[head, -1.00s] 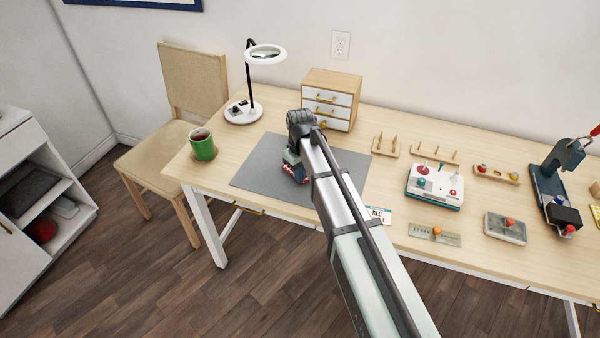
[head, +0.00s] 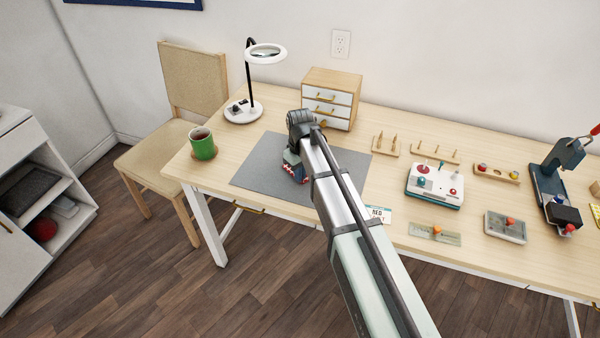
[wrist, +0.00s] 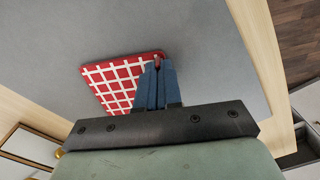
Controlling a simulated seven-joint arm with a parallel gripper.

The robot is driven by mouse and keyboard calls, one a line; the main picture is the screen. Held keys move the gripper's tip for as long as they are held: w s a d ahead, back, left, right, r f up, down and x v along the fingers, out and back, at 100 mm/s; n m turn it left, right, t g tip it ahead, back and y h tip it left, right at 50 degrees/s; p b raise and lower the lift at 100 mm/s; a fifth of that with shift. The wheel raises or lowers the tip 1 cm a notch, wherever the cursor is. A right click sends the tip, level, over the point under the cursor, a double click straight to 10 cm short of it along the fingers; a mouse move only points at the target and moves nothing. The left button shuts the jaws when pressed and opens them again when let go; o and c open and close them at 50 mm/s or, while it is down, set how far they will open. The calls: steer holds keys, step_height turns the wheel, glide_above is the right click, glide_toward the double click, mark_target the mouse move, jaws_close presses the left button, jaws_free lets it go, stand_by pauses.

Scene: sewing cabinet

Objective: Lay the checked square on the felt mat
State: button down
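The checked square, red with white lines, shows in the wrist view (wrist: 110,86) over the grey felt mat. My gripper (wrist: 157,64) has its blue fingers close together at the square's right edge, with a bit of red between the tips. It looks shut on that edge. In the head view the felt mat (head: 262,165) lies flat on the desk, and my gripper (head: 295,177) is low over its middle. Only a sliver of the square shows there, the rest hidden by my arm. I cannot tell whether the square touches the mat or hangs just above it.
A green mug (head: 203,146) stands left of the mat. A ring lamp (head: 265,52) and a small drawer box (head: 331,98) stand behind it. Spool pegs (head: 386,146) and a white device (head: 435,186) are to the right. The mat's left part is clear.

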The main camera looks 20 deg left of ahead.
steer(key=c, duration=1.2)
jaws_free()
step_height(320, 180, up, 14)
steer(key=shift+f, duration=0.1)
